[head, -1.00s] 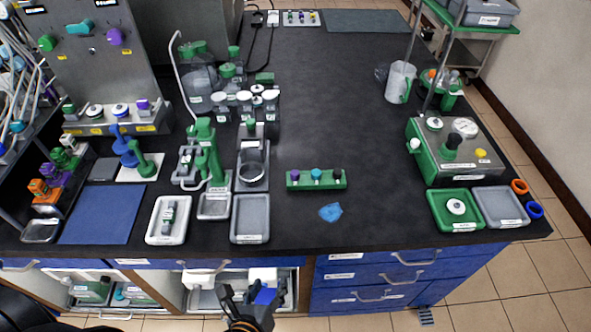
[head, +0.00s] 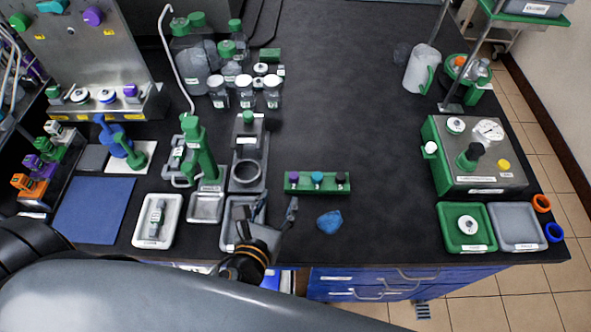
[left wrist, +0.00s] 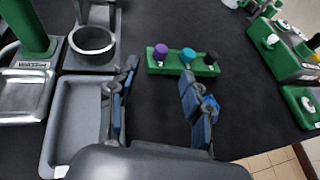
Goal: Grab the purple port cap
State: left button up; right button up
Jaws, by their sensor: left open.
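A small purple cap (head: 294,176) sits at the left end of a green rack (head: 316,188), beside a teal cap (head: 317,177) and a black cap (head: 340,177). In the left wrist view the purple cap (left wrist: 160,50) stands upright ahead, between the line of my two fingers. My left gripper (head: 266,212) is open and empty, over the grey tray's side and in front of the rack, apart from the cap. It also shows in the left wrist view (left wrist: 160,78). Another purple knob (head: 92,15) is on the metal panel. My right gripper is not seen.
A blue crumpled cloth (head: 329,222) lies right of my gripper. A grey tray (head: 229,236) and a metal stand with a ring (head: 247,172) are to the left. Bare black bench lies behind and right of the rack.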

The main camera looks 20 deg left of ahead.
aim_at(293, 179)
pick_arm(q)
jog(key=x, duration=0.4)
jog(key=shift+w+f, duration=0.1)
jog(key=shift+w, duration=0.1)
jog(key=shift+w+f, duration=0.15)
jog(key=shift+w, duration=0.2)
jog(key=shift+w+f, duration=0.15)
jog(key=shift+w, duration=0.05)
jog(key=x, duration=0.2)
jog(key=p+x, duration=0.1)
jog(key=x, duration=0.1)
jog(key=shift+d+f, duration=0.2)
jog(key=shift+f, duration=0.05)
jog(key=shift+w+f, duration=0.15)
jog(key=shift+w, duration=0.2)
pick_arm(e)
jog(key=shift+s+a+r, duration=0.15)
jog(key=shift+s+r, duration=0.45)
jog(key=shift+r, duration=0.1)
pick_arm(q)
jog(key=c, duration=1)
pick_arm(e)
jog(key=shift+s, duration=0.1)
